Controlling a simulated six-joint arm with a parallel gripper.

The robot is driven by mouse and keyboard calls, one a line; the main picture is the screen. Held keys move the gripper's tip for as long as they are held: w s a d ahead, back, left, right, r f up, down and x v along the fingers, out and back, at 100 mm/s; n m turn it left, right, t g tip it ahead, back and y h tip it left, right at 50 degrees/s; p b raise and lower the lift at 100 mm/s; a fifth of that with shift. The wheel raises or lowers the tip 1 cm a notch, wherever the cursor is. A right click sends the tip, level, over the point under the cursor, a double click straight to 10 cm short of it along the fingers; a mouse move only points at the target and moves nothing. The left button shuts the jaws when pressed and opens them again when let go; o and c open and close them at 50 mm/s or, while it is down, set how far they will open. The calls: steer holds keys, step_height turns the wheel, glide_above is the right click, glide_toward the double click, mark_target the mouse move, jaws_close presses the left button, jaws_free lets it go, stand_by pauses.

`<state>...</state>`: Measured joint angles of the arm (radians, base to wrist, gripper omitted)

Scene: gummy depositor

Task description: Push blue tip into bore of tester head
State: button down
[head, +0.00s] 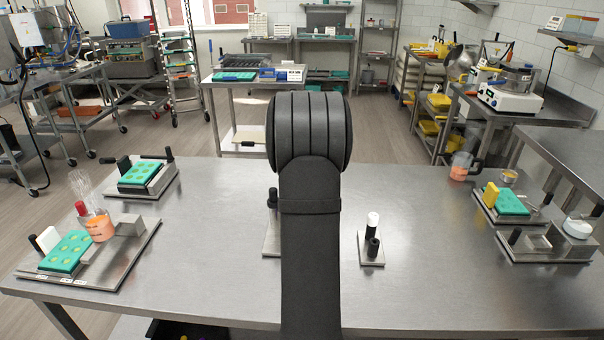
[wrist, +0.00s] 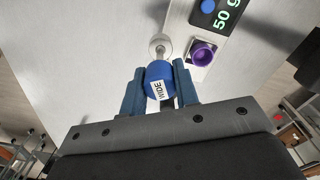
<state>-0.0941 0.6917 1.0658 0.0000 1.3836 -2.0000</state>
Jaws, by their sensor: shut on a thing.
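In the wrist view, my gripper (wrist: 160,74) is shut on a blue tip (wrist: 157,72) with a white label reading "WIDE", held between the two fingers. Just beyond the blue tip is a pale metallic round part (wrist: 160,43); I cannot tell whether it belongs to the tip or to something behind it. I cannot tell which part is the bore of the tester head. In the head view, my own arm hides the gripper and the blue tip.
The panel in the wrist view carries a dark display (wrist: 224,14) reading "50 g". On the steel table (head: 200,240) stand trays with teal molds (head: 66,252) at left and right, and a small stand (head: 371,250) right of my arm. Bare table lies between them.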

steer(key=shift+f, duration=2.85)
steer(key=shift+s+r, duration=0.1)
steer(key=shift+f, duration=0.2)
stand_by(0.6)
steer(key=shift+r, duration=3)
steer(key=shift+f, duration=2.95)
